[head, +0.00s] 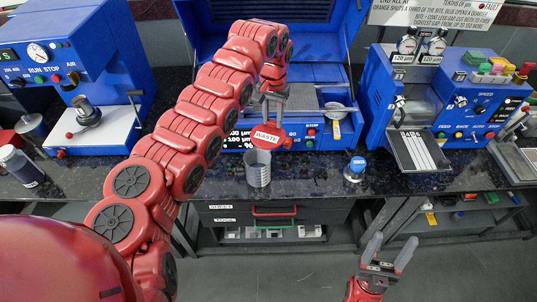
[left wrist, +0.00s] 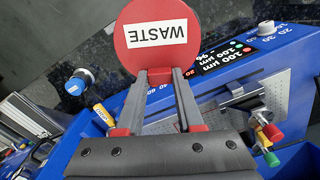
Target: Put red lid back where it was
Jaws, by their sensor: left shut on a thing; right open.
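The round red lid (head: 262,143) bears a white "WASTE" label. It is between the fingers of my left gripper (head: 270,112), which is shut on it. In the left wrist view the red lid (left wrist: 134,60) juts out beyond the fingertips of my left gripper (left wrist: 165,76). A grey cylindrical can (head: 258,172) with an open-looking top stands on the dark counter just below the lid. The lid is tilted and looks above the can, apart from or close to its rim; the exact gap cannot be told. My right gripper (head: 388,256) is open and empty, low in front of the counter.
A blue machine (head: 300,130) with an open lid stands behind the can. A small blue-capped jar (head: 354,170) is to the right on the dark counter (head: 310,180). A blue press (head: 90,60) is left; another machine with a tray (head: 424,150) is right.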

